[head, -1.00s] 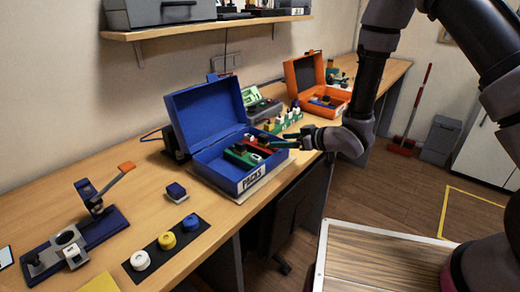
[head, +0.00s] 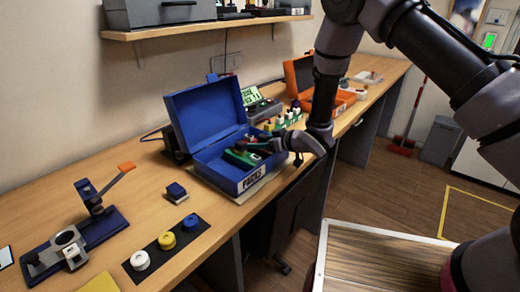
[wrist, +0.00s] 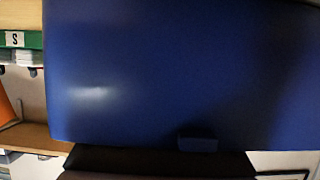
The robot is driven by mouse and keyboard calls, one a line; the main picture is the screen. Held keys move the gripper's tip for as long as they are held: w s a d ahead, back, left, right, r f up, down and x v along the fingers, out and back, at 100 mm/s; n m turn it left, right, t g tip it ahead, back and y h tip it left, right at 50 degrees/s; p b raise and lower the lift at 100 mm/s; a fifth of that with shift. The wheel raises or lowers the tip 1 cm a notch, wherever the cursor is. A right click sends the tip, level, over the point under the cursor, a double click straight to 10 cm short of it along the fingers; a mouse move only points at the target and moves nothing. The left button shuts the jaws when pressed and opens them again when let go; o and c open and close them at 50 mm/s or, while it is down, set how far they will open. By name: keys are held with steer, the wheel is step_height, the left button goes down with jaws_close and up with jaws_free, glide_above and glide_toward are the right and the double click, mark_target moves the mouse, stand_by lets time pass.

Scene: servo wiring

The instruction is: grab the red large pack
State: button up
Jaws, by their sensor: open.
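The blue box (head: 222,178) stands open on the bench with a "PACKS" label on its front wall. A green pack (head: 238,158) lies inside it. A little red (head: 263,153) shows beside the green, partly behind my gripper; I cannot tell its full shape or size. My gripper (head: 262,145) is open, low over the right side of the box; the picture does not show whether it touches a pack. In the wrist view the blue lid (wrist: 180,70) fills most of the picture, and no pack shows there.
The raised lid stands close behind the gripper. An orange open box (head: 299,72) and a row of small coloured parts (head: 285,118) stand further right. A small blue block (head: 176,192) and coloured spools (head: 167,240) lie to the left. The bench between them is clear.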

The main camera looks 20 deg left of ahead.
jaws_close()
steer(key=shift+r, duration=0.1)
